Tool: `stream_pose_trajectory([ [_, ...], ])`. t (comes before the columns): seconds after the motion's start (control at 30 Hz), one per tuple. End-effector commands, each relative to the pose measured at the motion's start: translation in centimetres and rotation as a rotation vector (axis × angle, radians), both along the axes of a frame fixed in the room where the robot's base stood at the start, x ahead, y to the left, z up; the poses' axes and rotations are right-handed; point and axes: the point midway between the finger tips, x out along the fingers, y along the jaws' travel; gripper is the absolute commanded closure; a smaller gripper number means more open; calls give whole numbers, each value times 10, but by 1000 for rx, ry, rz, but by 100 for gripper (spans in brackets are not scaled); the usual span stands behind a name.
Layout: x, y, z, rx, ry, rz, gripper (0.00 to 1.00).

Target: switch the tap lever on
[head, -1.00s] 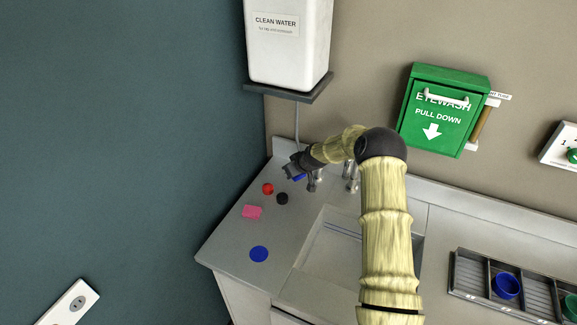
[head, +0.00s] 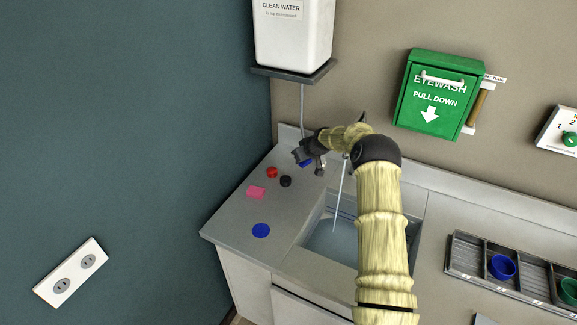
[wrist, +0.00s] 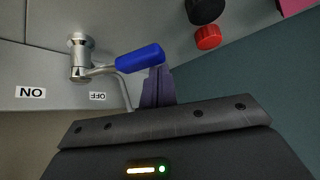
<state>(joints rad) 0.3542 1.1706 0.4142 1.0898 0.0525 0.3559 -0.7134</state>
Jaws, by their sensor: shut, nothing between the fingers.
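The tap lever (wrist: 140,58) has a blue grip on a metal arm from a chrome valve (wrist: 80,58). In the wrist view its grip points right, with the ON label (wrist: 31,92) and the OFF label (wrist: 97,96) below the valve. My gripper (wrist: 158,70) is shut and empty, its fingertips right at the free end of the blue grip; I cannot tell whether they touch. In the head view my gripper (head: 299,156) is beside the partly hidden blue lever (head: 306,163). A thin pale stream (head: 340,195) falls into the sink (head: 318,238); the spout is mostly hidden behind my arm.
A red disc (head: 272,172), a black disc (head: 286,181), a pink block (head: 256,192) and a blue disc (head: 261,230) lie on the counter left of the sink. The clean water tank (head: 292,40) hangs above. A green eyewash box (head: 437,95) is on the wall.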

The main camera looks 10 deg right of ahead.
Motion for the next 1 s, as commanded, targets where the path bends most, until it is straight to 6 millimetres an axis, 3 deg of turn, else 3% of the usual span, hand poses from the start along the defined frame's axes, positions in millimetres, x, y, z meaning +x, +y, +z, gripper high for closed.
stream_pose_trajectory([
  [0.57, 6, 18, 0, -1, 0, 21, 100],
  [1.0, 29, 36, -2, -1, 0, 17, 100],
])
